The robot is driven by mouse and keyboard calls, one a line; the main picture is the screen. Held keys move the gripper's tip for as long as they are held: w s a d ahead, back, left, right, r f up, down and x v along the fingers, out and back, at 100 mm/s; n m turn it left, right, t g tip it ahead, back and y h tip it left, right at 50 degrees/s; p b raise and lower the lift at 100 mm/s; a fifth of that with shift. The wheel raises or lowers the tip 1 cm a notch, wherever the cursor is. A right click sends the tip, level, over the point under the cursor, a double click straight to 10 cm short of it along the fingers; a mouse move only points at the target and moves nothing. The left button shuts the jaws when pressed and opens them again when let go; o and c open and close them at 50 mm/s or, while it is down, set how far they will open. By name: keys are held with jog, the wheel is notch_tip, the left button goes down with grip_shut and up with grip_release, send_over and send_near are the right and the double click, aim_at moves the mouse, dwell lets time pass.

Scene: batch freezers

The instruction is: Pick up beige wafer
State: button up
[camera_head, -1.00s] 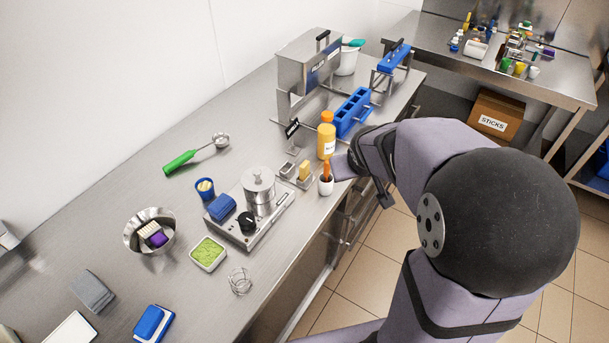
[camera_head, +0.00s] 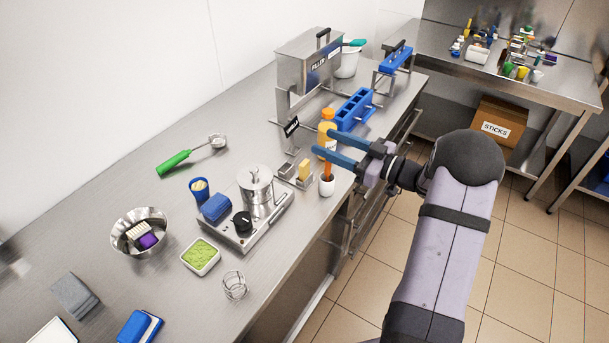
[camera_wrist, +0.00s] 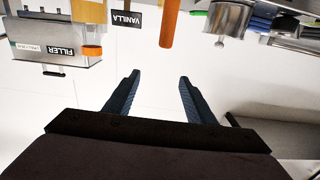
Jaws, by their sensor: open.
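A small yellow-beige upright block (camera_head: 304,171) stands in a metal holder beside the orange-capped bottle; it may be the beige wafer, but I cannot be sure. A pale ridged piece (camera_head: 139,232) lies with a purple one in the steel bowl (camera_head: 117,243) at left. My gripper (camera_head: 331,147) is open and empty, its blue fingers pointing left, overlapping the bottle in the head view. In the wrist view its two fingers (camera_wrist: 159,78) are apart with nothing between them. I cannot make out a wafer in the wrist view.
Near my gripper stand the yellow bottle (camera_head: 326,125), a white cup (camera_head: 326,188) with an orange-brown handle, and a blue slotted rack (camera_head: 355,107). A hotplate with a pot (camera_head: 257,190), blue cup (camera_head: 198,194) and green tray (camera_head: 201,256) are closer.

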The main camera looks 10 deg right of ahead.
send_near(307, 164)
jog(key=x, duration=0.3)
jog(key=shift+s+r, duration=0.1)
jog(key=shift+p+x, duration=1.9)
jog(key=shift+x, duration=1.3)
jog(key=shift+w+a, duration=0.35)
jog(key=shift+c, duration=0.3)
jog(key=c, duration=1.1)
